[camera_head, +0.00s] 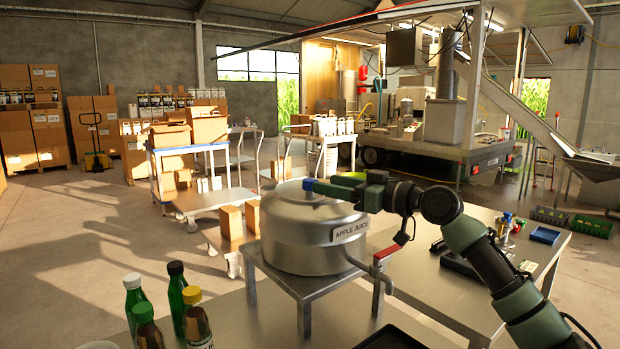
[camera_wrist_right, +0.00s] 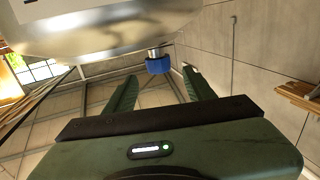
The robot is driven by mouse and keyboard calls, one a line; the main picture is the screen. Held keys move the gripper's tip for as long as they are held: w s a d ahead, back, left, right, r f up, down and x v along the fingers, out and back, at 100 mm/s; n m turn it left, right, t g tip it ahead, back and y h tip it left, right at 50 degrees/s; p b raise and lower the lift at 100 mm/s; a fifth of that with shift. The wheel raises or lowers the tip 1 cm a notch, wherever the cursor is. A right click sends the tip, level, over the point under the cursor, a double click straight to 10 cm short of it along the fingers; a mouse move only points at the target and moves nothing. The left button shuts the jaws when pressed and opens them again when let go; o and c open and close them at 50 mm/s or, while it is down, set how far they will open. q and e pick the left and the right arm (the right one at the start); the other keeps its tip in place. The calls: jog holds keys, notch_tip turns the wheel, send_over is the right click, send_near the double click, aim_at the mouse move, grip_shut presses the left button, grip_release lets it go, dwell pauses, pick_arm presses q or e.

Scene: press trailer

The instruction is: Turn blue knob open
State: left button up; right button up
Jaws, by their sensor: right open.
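The blue knob (camera_head: 309,184) sits at the top of a round metal tank (camera_head: 300,235) labelled APPLE JUICE. My right gripper (camera_head: 335,185) reaches in from the right over the tank's lid, its fingers pointing left at the knob. In the right wrist view the blue knob (camera_wrist_right: 158,66) stands on a short metal stem, beside the shiny tank (camera_wrist_right: 100,30). The open fingers of the right gripper (camera_wrist_right: 160,76) lie on either side of the knob's line, with a gap to each side. Whether the fingertips overlap the knob in depth is unclear. My left gripper is not in view.
The tank stands on a metal stand (camera_head: 308,287). A red-handled tap (camera_head: 386,252) sticks out at its lower right. Several bottles (camera_head: 178,298) stand at the front left. A table (camera_head: 430,285) with small items lies to the right, below my arm. Carts (camera_head: 190,175) stand behind.

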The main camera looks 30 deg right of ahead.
aim_at(310, 179)
jog(key=p+x, duration=0.2)
jog(key=x, duration=0.3)
jog(key=shift+w+r+p, duration=0.2)
jog(key=shift+p, duration=0.1)
jog(key=shift+w+a+f, duration=0.2)
jog(key=shift+w, duration=0.35)
grip_shut()
